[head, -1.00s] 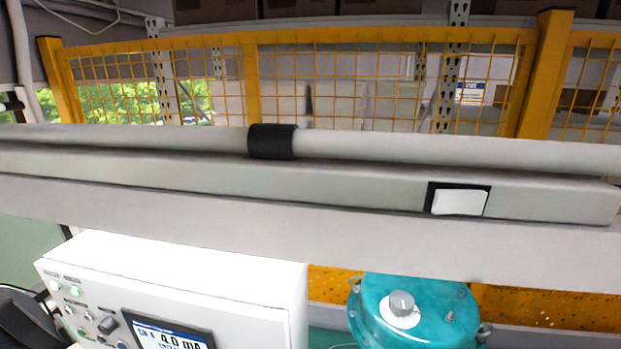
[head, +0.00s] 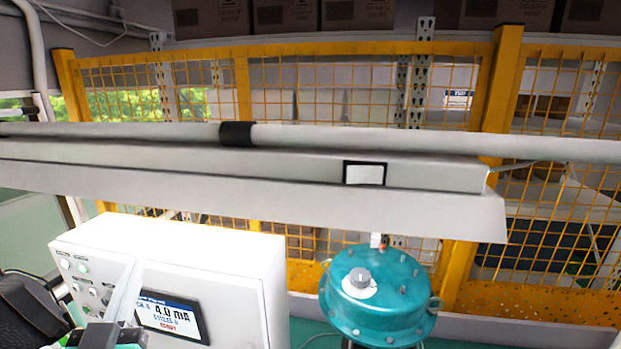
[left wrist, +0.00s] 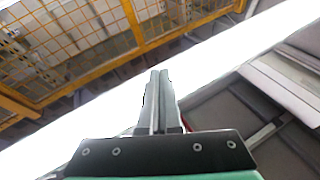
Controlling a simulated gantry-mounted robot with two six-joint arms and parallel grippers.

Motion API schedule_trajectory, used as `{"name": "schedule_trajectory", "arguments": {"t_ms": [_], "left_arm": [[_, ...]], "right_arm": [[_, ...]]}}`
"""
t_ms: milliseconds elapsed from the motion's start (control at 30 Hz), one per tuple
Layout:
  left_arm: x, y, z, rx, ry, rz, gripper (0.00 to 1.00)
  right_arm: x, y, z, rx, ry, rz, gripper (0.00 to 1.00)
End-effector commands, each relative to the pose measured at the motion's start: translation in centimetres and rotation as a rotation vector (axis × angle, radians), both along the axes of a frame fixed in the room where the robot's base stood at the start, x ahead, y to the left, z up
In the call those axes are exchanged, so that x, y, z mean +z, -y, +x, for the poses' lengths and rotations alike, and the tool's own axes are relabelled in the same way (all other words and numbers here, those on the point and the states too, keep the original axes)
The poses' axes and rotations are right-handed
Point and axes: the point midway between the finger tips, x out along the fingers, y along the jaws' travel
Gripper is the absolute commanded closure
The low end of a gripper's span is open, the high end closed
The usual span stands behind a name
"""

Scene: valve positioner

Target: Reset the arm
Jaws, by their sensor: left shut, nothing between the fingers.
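My left gripper (head: 132,268) is at the lower left of the head view, in front of the white control box (head: 200,250). Its fingers overlap the left side of the box's display (head: 178,318), which reads 4.0 mA. In the left wrist view the gripper (left wrist: 158,74) is shut and empty, its fingers pointing up against a bright white surface. A teal round valve actuator (head: 385,300) with a grey knob (head: 360,277) on top stands right of the box. My right gripper is not in view.
A long pale beam (head: 250,208) with a pipe (head: 400,142) above it crosses the head view over the box and the actuator. Yellow mesh fencing (head: 490,90) stands behind. Buttons and a knob are on the box's left front.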

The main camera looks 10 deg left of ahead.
Motion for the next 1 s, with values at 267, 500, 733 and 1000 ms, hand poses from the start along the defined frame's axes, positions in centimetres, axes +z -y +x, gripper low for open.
{"name": "schedule_trajectory", "arguments": {"t_ms": [267, 500, 733, 1000], "left_arm": [[19.1, 14.3, -8.6, -0.462, 0.446, -0.041, 1.00], [30.6, 16.1, -10.6, -0.535, 0.499, -0.041, 1.00], [31.7, 16.0, -10.5, -0.532, 0.497, -0.041, 1.00], [31.4, 16.0, -10.5, -0.531, 0.496, -0.042, 1.00]], "right_arm": [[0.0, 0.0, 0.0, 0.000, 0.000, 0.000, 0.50], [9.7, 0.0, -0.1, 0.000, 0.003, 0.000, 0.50], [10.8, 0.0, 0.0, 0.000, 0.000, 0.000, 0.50], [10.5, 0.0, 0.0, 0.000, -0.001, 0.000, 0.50]]}}
